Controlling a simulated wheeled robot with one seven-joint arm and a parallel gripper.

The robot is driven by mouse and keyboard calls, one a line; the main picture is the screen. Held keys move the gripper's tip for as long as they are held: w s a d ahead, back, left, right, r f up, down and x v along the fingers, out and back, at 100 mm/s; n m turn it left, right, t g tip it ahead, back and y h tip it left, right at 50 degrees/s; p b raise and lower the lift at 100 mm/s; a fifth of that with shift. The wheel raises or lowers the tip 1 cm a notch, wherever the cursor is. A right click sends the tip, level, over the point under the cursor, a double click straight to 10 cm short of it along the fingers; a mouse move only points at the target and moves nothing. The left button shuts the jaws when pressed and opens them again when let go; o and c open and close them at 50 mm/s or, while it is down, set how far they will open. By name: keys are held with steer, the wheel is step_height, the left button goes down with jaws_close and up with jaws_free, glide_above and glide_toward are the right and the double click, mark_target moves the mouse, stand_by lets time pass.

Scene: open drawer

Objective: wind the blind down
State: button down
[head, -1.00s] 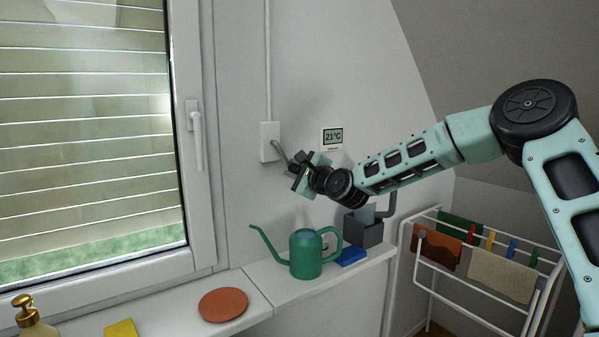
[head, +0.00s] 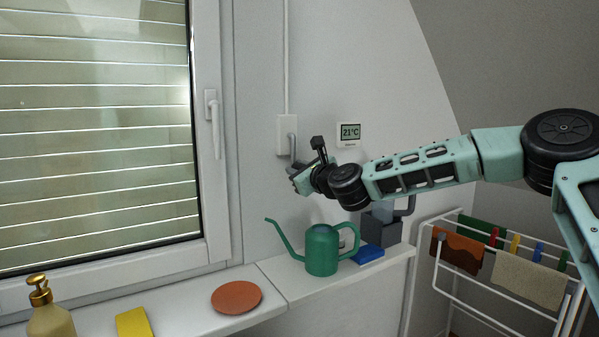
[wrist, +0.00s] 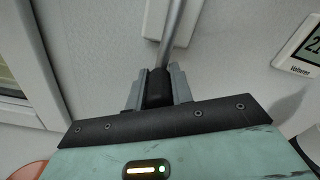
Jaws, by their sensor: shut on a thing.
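The blind (head: 90,130) is a set of pale slats across the window, reaching down to about the bottom of the visible pane. The winder box (head: 283,136) is a small white box on the wall right of the window. A grey metal crank (head: 293,147) comes out of it and hangs down. My gripper (head: 299,170) is at the crank's lower end. In the wrist view, my gripper (wrist: 156,86) is shut on the crank's black knob (wrist: 157,90), with the rod (wrist: 174,32) running up from it to the box. In the head view the gripper partly hides the knob.
The white window handle (head: 214,122) is left of the winder, and a thermostat (head: 349,135) is right of it. Below on the sill stand a green watering can (head: 321,250), a terracotta saucer (head: 236,297), a blue block (head: 367,254) and a soap bottle (head: 50,312). A drying rack (head: 447,236) stands right.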

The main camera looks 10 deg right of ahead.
stand_by(0.3)
steer(key=c, duration=1.2)
jaws_free()
steer(key=shift+a, duration=0.1)
steer(key=shift+c, duration=0.2)
steer(key=b+v, duration=0.2)
steer(key=v, duration=1.5)
steer(key=shift+s, duration=0.2)
